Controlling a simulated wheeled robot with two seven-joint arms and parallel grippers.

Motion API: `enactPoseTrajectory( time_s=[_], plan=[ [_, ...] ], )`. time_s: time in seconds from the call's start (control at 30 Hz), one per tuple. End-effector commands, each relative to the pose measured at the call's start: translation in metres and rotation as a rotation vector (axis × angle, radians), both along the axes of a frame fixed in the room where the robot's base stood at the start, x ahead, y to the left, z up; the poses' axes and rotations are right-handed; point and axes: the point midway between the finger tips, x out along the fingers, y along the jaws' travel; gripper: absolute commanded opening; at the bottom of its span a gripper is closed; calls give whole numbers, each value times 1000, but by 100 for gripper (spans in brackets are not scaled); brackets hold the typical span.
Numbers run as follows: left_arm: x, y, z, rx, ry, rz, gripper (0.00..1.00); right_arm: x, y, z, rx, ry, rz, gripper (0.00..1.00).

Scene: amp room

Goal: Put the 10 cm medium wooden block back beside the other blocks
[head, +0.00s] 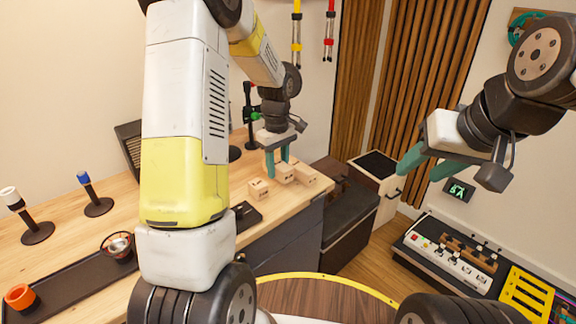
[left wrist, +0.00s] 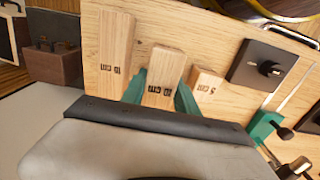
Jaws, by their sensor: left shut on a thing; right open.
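The 10 cm medium wooden block (head: 285,174) is between the teal fingers of my left gripper (head: 277,164), low over the wooden desk. In the left wrist view this block (left wrist: 166,66) is gripped between the fingers (left wrist: 160,97), its "10 cm" mark showing. A longer block (left wrist: 115,50) lies to its left and a small "5 cm" block (left wrist: 206,84) to its right. In the head view they are the long block (head: 306,177) and small block (head: 258,189). I cannot tell if the held block touches the desk. My right gripper (head: 425,163) is open and empty, away from the desk.
A black plate with a knob (left wrist: 265,66) sits near the small block. A control panel (head: 452,258) is at right. The desk's right edge is close to the blocks.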

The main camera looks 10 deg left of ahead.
Motion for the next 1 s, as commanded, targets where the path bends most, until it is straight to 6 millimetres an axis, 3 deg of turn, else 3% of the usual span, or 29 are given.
enactPoseTrajectory(
  time_s=[0.23,0.6,0.63,0.7,1.0],
  plan=[
    [-1,0,-32,-1,2,-1,0,0,0,0,0,0,0,46],
    [-1,0,-37,0,1,-1,0,0,0,0,0,0,0,46],
    [-1,0,-36,0,1,-1,42,0,0,0,0,0,0,46],
    [-1,0,-36,0,1,-1,56,0,0,0,0,0,0,46],
    [-1,0,-36,-1,1,-1,58,0,0,0,0,0,0,46]
  ],
)
